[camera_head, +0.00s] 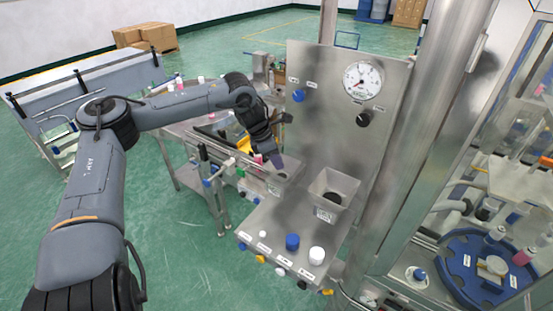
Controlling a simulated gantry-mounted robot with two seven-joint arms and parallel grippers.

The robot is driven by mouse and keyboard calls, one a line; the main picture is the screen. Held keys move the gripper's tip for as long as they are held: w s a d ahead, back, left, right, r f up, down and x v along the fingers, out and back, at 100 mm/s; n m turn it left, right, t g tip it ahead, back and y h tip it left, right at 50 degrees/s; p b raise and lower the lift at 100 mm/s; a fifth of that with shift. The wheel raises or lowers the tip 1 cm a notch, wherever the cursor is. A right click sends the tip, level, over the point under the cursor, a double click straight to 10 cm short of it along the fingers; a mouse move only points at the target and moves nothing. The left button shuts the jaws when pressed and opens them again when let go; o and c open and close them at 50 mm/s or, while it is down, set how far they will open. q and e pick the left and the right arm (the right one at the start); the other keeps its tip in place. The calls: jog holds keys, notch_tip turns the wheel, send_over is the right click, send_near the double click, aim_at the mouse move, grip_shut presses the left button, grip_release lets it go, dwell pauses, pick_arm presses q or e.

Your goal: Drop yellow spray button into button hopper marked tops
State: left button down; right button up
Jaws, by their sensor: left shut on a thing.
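My left arm comes in from the left, and its gripper (277,159) points down over the steel bench, beside the upright panel. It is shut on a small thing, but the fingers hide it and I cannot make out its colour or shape. I cannot clearly pick out the yellow spray button. A square steel hopper (345,181) with a dark opening stands on the bench, to the right of and nearer than the gripper. Its front label is too small to read. My left gripper is apart from the hopper. My right gripper is not in view.
A steel panel (322,95) with a gauge (363,81) and knobs rises behind the hopper. Blue (292,242) and white (317,255) knobs stand on the bench's front part. A yellow thing (243,144) lies behind the gripper. A thick steel column (425,130) stands to the right.

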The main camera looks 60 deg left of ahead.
pick_arm(q)
jog(key=c, duration=1)
grip_release()
jog(key=shift+o, duration=0.2)
jog(key=shift+r, duration=0.15)
